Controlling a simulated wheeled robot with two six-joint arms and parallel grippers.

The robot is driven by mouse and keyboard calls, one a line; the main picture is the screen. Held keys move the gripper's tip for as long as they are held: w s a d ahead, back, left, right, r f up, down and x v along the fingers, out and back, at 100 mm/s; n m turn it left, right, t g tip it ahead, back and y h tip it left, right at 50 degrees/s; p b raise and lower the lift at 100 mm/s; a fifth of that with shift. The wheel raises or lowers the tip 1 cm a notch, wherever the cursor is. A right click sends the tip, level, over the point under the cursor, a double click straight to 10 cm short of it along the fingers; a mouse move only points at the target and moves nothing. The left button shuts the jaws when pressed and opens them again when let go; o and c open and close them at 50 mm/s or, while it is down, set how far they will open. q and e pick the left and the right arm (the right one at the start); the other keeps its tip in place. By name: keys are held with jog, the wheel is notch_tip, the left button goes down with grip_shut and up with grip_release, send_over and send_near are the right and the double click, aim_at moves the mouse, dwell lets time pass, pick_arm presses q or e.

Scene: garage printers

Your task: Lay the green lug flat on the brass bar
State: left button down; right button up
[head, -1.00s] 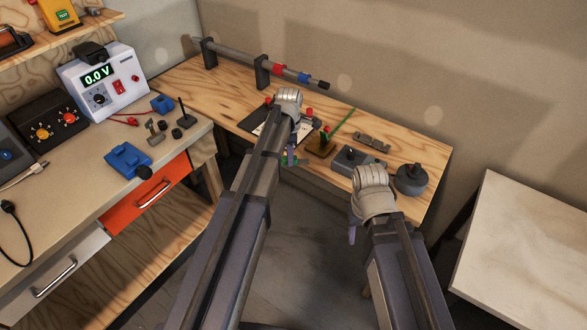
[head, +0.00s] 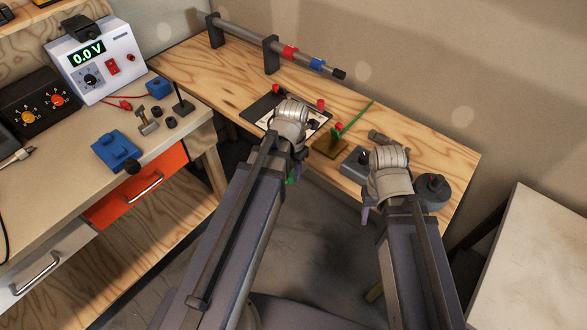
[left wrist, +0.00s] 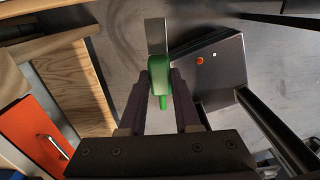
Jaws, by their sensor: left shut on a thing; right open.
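The green lug (left wrist: 158,75) is in my left gripper (left wrist: 160,88), which is shut on its green body. A flat grey metal tongue (left wrist: 155,35) points away from the jaws. In the head view, only a bit of the green lug (head: 293,175) shows below my left wrist, in front of the bench's front edge. A small brass-coloured block (head: 328,149) on the bench, with a green rod and red knob by it, may be the brass bar; I cannot tell. My right gripper (head: 366,214) is open, mostly hidden under its wrist, at the bench's front edge.
The wooden bench (head: 415,135) holds a black board with a white sheet (head: 265,107), a grey box (head: 355,163), a dark round pot (head: 433,188) and a raised rod (head: 250,38). A side counter (head: 60,180) with a power supply (head: 95,65) stands at left.

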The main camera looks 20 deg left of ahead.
pick_arm(q)
jog(key=shift+w, duration=0.15)
send_over(322, 152)
jog(key=shift+s+a, duration=0.15)
jog(key=shift+s, duration=0.3)
dwell(1.2)
jog(key=shift+w+f, duration=0.1)
jog(key=shift+f, duration=0.05)
dwell(0.3)
jog(key=shift+w+f+b, duration=0.25)
jog(key=shift+w+b, duration=0.05)
jog(key=shift+b, duration=0.05)
jog(key=shift+d, duration=0.2)
jog(key=shift+f+b, duration=0.5)
dwell(0.6)
jog(key=c, duration=0.5)
grip_release()
jog(key=shift+c, duration=0.2)
